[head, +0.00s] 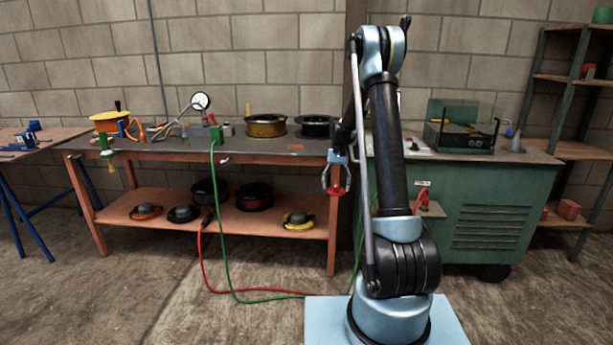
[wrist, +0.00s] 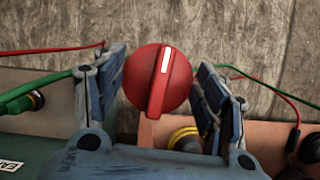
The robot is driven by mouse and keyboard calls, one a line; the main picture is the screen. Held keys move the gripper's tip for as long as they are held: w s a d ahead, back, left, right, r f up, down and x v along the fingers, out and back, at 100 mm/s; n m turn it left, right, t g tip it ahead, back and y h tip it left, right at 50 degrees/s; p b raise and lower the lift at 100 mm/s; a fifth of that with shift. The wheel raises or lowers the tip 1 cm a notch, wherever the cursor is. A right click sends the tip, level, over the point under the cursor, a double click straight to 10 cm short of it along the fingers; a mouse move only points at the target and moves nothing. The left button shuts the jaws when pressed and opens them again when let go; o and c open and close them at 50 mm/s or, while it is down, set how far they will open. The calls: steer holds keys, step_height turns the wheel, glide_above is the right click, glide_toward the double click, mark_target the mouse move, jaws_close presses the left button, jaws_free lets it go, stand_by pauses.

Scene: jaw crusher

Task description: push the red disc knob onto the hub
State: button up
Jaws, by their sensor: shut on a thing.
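The red disc knob (wrist: 150,82) has a raised grip bar with a white stripe. In the wrist view it sits between the two fingers of my gripper (wrist: 162,70), which is shut on it. In the head view my gripper (head: 337,178) hangs in front of the bench's right end, with the red knob (head: 336,190) small and partly hidden at its tips. The knob is held in the air, clear of the bench and floor. I cannot make out the hub in either view.
An orange-legged workbench (head: 270,159) with spools, a gauge and cables stands left of my arm. A green cabinet (head: 480,215) stands right, bearing a caged machine (head: 460,130). Red and green cables trail on the floor. The front left floor is clear.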

steer(key=d+f+n, duration=0.2)
steer(key=d+f, duration=0.2)
steer(key=d, duration=0.3)
steer(key=shift+w+d+h, duration=0.2)
steer(key=shift+d+h, duration=0.1)
steer(key=shift+h, duration=0.1)
steer(key=shift+a, duration=0.1)
